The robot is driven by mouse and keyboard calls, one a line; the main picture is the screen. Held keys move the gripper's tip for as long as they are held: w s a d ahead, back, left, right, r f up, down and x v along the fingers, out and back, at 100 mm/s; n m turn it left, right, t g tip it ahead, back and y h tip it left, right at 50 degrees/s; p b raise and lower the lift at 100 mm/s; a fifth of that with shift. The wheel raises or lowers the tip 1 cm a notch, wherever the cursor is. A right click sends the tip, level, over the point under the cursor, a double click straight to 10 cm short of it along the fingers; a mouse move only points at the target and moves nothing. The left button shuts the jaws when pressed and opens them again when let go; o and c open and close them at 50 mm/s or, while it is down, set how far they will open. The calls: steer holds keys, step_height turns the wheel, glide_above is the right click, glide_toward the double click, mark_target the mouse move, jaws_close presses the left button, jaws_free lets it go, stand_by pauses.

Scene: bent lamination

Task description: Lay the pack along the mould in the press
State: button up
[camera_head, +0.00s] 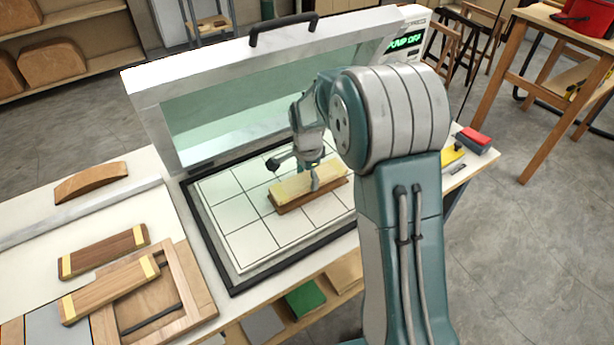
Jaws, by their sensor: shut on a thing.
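The press (188,150) stands on the bench with its clear-fronted lid raised. Its bed (245,240) is white with a grid of dark lines and a black border. On the bed is a long brown block, which looks like the mould (325,197). A pale yellow strip, which looks like the pack (290,188), lies along its top, roughly lined up with it; I cannot tell whether they touch everywhere. My gripper (300,172) is over the pack, pointing down. One finger is at the pack's near side; the grip itself is partly hidden. My arm hides the bed's right part.
Two brown pieces with yellow ends (103,250) lie at left, one on a wooden frame (180,300). A curved wooden piece (90,183) lies behind them. The raised lid's handle (284,28) is at the back. A red-topped box (473,138) sits at right.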

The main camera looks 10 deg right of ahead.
steer(key=shift+f, duration=0.15)
steer(key=o, duration=1)
step_height(320, 180, up, 11)
steer(key=shift+r, duration=0.2)
steer(key=s+r+n+t, duration=0.3)
steer(key=s+r+n, duration=0.5)
steer(key=s, duration=0.5)
steer(key=s+n+t, duration=0.1)
steer(key=s+n, duration=0.1)
steer(key=s, duration=0.2)
steer(key=s+n, duration=0.2)
steer(key=s, duration=0.3)
steer(key=s+n+t, duration=0.1)
steer(key=s+n, duration=0.1)
steer(key=s, duration=0.3)
steer(key=shift+s+d+r+n+t, duration=0.2)
steer(key=shift+s+r+n+t, duration=0.05)
steer(key=shift+r+n+t, duration=0.1)
